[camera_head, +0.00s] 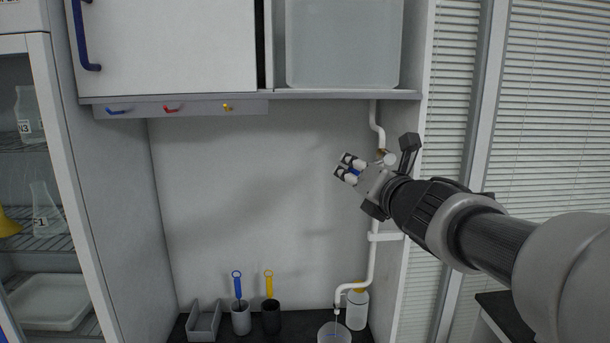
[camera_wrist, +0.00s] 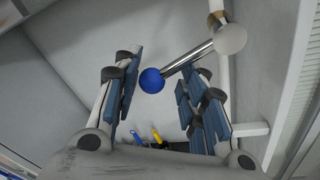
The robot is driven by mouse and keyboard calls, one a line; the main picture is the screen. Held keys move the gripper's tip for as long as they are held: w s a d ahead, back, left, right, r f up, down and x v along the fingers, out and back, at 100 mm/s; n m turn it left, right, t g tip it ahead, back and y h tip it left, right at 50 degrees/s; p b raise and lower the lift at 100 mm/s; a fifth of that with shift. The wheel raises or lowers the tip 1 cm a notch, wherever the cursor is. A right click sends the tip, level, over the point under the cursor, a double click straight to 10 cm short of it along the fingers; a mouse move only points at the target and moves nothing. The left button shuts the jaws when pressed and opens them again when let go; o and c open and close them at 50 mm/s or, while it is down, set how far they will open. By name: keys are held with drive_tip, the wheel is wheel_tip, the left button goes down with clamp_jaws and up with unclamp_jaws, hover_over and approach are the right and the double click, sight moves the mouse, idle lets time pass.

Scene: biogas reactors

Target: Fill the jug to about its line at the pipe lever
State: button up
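The lever is a metal rod with a blue ball (camera_wrist: 151,80) at its free end and a white ball (camera_wrist: 230,38) at the pipe end. My gripper (camera_wrist: 165,95) is open, its padded fingers on either side of the blue ball, with a visible gap to the left finger. In the head view my gripper (camera_head: 348,168) is in front of the upper pipe and hides most of the lever. The white pipe (camera_head: 373,262) runs down the wall to a thin outlet. A clear jug (camera_head: 325,339) with a blue mark stands under it, cut off by the frame; its fill level is unclear.
A white bottle (camera_head: 357,311) stands beside the outlet. A grey bin (camera_head: 204,321) and two cups (camera_head: 241,319) (camera_head: 271,318) with blue and yellow handled tools stand left on the dark counter. A translucent tank (camera_head: 343,42) sits on the shelf above. The wall's middle is clear.

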drive_tip(key=shift+o, duration=0.6)
drive_tip(key=shift+f, duration=0.2)
drive_tip(key=shift+s+d, duration=0.1)
drive_tip(key=shift+s, duration=0.3)
drive_tip(key=s+d+r, duration=0.1)
drive_tip(key=s+d, duration=0.1)
drive_tip(key=s, duration=0.9)
drive_tip(key=shift+c, duration=0.3)
